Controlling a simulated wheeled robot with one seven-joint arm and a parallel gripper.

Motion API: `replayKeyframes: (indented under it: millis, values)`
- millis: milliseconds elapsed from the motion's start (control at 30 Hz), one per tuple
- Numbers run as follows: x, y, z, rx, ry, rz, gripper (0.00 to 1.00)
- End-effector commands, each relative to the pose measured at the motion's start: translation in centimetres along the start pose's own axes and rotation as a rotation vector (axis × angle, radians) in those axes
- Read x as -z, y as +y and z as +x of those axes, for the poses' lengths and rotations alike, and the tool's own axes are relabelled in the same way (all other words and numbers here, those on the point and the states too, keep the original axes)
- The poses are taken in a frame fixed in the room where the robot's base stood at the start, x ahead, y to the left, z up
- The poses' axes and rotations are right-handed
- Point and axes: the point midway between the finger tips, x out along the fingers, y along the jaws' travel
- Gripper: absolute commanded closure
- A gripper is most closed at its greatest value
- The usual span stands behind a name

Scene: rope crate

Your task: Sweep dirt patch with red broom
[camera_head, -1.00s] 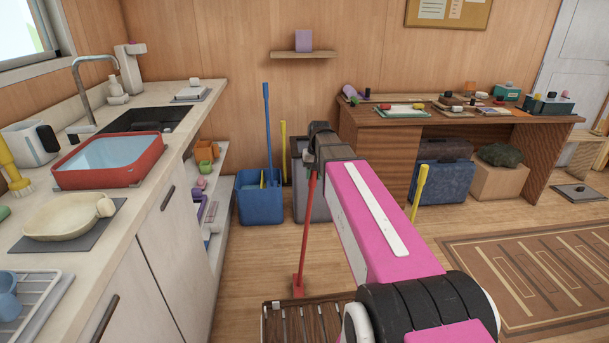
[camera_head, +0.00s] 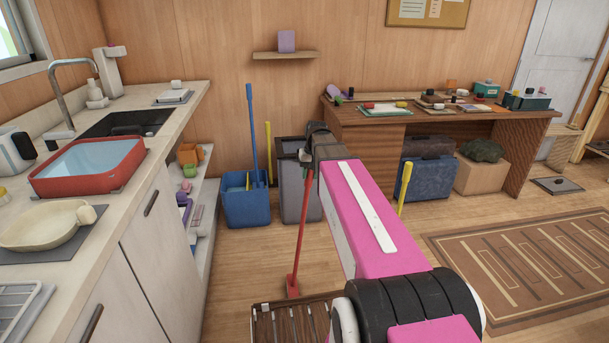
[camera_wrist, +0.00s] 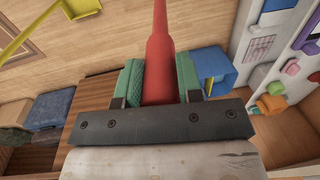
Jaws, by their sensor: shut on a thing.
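The red broom (camera_head: 301,229) hangs from my gripper (camera_head: 306,156) in the head view, nearly upright, with its red head (camera_head: 292,286) low over the wooden floor. I cannot tell whether the head touches the floor. In the wrist view the thick red handle (camera_wrist: 159,68) sits between the green pads of my gripper (camera_wrist: 158,82), which is shut on it. My pink arm hides part of the floor to the right of the broom. I cannot make out a dirt patch in either view.
A slatted dark tray or rack (camera_head: 284,318) lies in front of the broom head. A blue bin (camera_head: 245,205) and a grey bin (camera_head: 294,207) stand by the wall behind. The counter (camera_head: 120,217) is at left, the desk (camera_head: 357,149) at back right. A striped rug (camera_head: 530,262) lies right.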

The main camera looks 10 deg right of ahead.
Motion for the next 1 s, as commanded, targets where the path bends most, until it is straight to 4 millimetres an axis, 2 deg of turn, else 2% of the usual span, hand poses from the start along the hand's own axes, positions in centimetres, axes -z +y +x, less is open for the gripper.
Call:
replayKeyframes:
  millis: [233, 567, 900, 1000]
  values:
    - [0.0, 2.8, -0.4, 0.002, 0.001, 0.002, 1.00]
    - [0.0, 2.9, -0.3, 0.001, 0.001, 0.000, 1.00]
    - [0.0, 5.4, -0.6, 0.000, 0.001, 0.001, 1.00]
    - [0.0, 5.5, -0.7, 0.000, 0.001, 0.000, 1.00]
